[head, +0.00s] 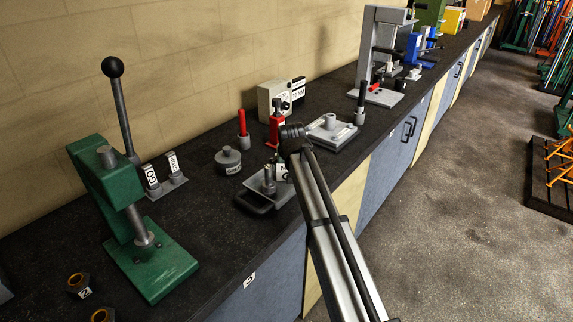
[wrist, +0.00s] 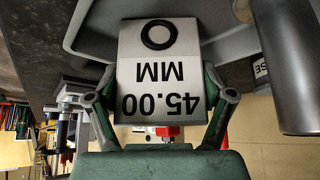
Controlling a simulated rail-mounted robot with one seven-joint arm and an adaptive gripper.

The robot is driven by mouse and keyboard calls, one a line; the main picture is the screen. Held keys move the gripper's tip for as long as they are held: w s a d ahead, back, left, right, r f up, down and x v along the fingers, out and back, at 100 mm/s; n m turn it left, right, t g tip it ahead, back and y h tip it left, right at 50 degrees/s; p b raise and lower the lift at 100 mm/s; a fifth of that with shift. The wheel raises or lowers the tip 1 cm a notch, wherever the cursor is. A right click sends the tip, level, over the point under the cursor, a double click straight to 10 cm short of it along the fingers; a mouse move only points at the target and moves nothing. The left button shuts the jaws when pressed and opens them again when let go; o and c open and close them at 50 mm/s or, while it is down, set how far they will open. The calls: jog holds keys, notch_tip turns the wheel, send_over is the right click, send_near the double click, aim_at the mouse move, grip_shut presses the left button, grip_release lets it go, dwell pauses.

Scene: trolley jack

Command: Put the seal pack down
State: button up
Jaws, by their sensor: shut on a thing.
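The seal pack (wrist: 160,70) is a pale flat card with a black ring on it and the text "45.00 MM", upside down in the wrist view. My gripper (wrist: 163,97) has a finger on each side of the card and is shut on it. In the head view my gripper (head: 286,160) is over the right side of a grey tray (head: 262,207) with a black handle, and hides much of what it holds. The tray's grey wall also shows behind the card in the wrist view. I cannot tell whether the card touches the tray.
A grey cylinder (wrist: 290,70) stands close on the right in the wrist view. On the dark bench are a green press (head: 150,235), a grey lidded pot (head: 228,160), a red bottle jack (head: 275,125) and a grey plate with a boss (head: 332,131). Bare bench lies left of the tray.

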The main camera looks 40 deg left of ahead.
jog(key=o, duration=1)
jog(key=shift+f, duration=0.1)
jog(key=shift+o, duration=0.2)
jog(key=b+v, duration=0.2)
jog(key=v, duration=1)
jog(key=shift+b, duration=0.35)
